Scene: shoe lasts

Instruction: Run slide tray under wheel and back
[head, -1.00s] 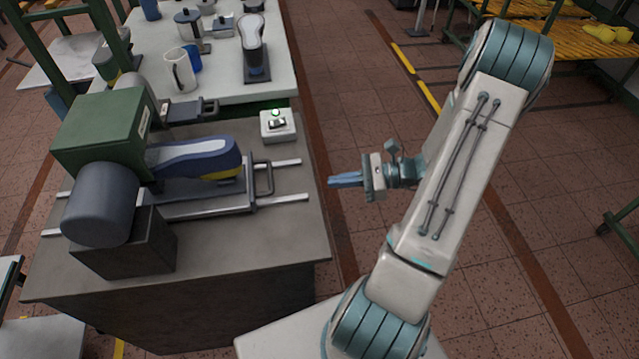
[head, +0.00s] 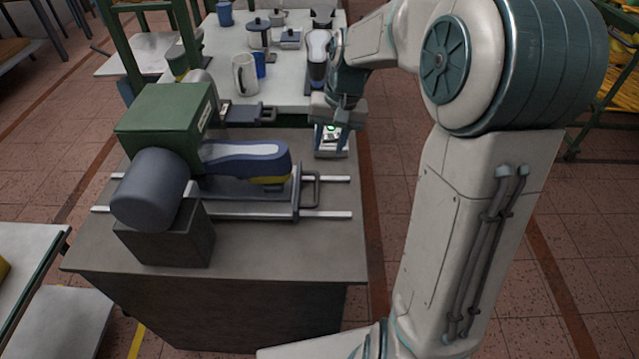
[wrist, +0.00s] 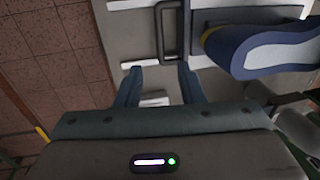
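The slide tray (head: 300,206) sits on two pale rails and carries a blue shoe last (head: 245,158) with a grey top and a yellow patch. Its bar handle (head: 315,189) faces right and also shows in the wrist view (wrist: 172,32). The tray's left part runs in beside the green machine housing (head: 165,115) and a dark grey drum (head: 150,190), perhaps the wheel.
A white table (head: 290,93) behind holds a white mug (head: 245,74), blue cups, a kettle-like pot and another last (head: 317,58). A dark clamp-like part (head: 245,113) lies behind the housing. The grey bench top (head: 285,245) is bare in front of the rails.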

